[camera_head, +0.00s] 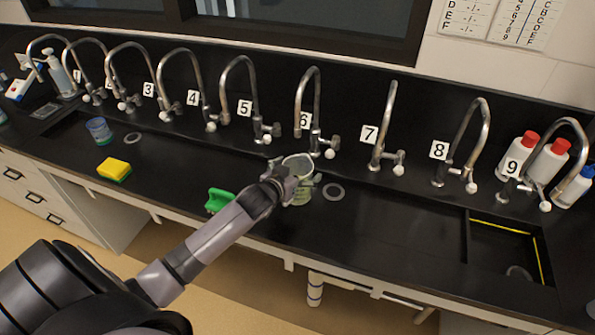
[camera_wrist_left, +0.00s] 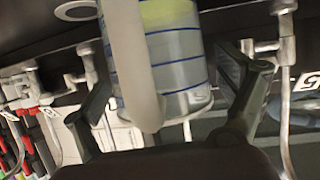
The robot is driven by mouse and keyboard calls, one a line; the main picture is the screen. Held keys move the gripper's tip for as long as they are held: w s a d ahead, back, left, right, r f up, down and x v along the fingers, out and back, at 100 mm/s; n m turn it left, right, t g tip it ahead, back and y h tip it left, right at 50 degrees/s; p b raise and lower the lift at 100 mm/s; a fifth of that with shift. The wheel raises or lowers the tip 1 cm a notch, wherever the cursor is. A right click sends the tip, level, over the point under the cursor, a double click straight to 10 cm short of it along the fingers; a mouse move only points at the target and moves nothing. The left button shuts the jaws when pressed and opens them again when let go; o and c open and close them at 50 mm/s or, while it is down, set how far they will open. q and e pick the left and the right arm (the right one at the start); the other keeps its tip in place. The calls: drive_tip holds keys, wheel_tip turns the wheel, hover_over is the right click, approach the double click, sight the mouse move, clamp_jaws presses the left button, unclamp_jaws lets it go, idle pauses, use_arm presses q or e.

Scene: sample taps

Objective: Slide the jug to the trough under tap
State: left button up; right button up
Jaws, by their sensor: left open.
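The clear jug (camera_head: 303,194) stands on the black counter in front of tap 6 (camera_head: 315,105) in the head view. In the left wrist view the jug (camera_wrist_left: 185,75) shows blue lines, a pale yellow-green band and a thick pale handle (camera_wrist_left: 130,60) towards the camera. My left gripper (camera_head: 283,184) is at the jug's near left side. In the wrist view its open fingers (camera_wrist_left: 168,85) lie on either side of the jug and handle; I cannot tell whether they touch. My right gripper is not in view.
Numbered taps line the back, including tap 7 (camera_head: 387,130) and tap 8 (camera_head: 468,145). A yellow-edged recess (camera_head: 466,240) is at the right. A green brush (camera_head: 218,201), yellow sponge (camera_head: 114,168) and blue-tinted beaker (camera_head: 98,130) are left. Red-capped bottles (camera_head: 548,163) stand far right.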

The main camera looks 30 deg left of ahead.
use_arm(q)
drive_tip(key=shift+s, duration=0.1)
drive_tip(key=v, duration=1.1)
drive_tip(key=shift+s+r, duration=0.25)
drive_tip(key=shift+s, duration=0.1)
